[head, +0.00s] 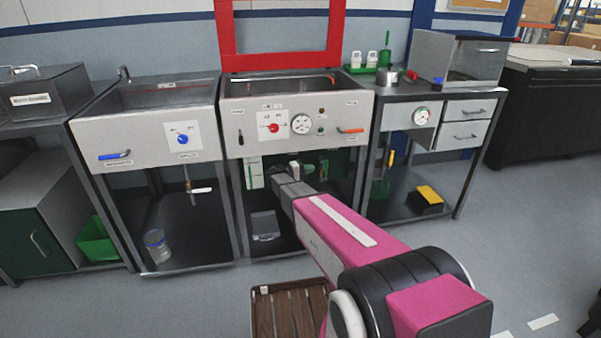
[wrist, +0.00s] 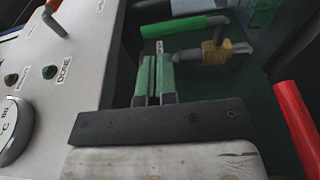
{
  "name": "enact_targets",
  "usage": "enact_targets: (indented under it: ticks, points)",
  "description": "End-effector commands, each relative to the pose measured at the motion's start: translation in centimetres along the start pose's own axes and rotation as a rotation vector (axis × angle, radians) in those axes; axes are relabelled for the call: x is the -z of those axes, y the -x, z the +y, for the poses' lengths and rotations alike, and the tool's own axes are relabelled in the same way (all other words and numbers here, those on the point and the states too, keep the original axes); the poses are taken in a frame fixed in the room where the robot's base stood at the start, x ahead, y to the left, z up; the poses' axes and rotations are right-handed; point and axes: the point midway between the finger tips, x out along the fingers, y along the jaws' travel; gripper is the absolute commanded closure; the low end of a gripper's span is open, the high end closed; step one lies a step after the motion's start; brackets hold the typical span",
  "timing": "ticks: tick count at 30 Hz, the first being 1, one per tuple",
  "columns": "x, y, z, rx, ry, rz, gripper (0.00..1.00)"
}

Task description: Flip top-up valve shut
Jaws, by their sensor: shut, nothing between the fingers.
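The wrist view shows a brass valve body (wrist: 218,50) with grey metal parts on both sides, under the panel of the middle sink unit. A green sleeved lever or bar (wrist: 185,26) lies just beyond it, roughly level in the picture. A small pale tag near them is too blurred to read, so I cannot tell which part is the top-up valve. My gripper (wrist: 155,78) is shut and empty, its green-padded fingers together, short of the green bar and left of the brass body. In the head view my arm reaches under the middle sink and mostly hides this spot.
A red bar (wrist: 300,128) stands close at right in the wrist view. The control panel (wrist: 75,75) with its dial lies close at left. The head view shows an orange lever (head: 350,130) and a red knob (head: 272,127) on that panel, and a blue lever (head: 115,156) at left.

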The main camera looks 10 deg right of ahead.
Motion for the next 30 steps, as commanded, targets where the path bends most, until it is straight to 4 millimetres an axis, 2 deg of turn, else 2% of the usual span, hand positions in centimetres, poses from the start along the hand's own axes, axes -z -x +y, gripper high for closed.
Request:
enact_targets:
  ticks: [3, 10, 15, 30]
  points:
    - [0.0, -2.2, 0.0, 0.001, 0.0, -0.002, 1.0]
    - [0.0, -4.8, 0.0, 0.0, 0.0, 0.0, 1.0]
    - [0.0, -5.4, 0.0, 0.0, 0.0, 0.0, 1.0]
    - [-0.1, -5.7, 0.1, 0.023, -0.004, 0.0, 1.0]
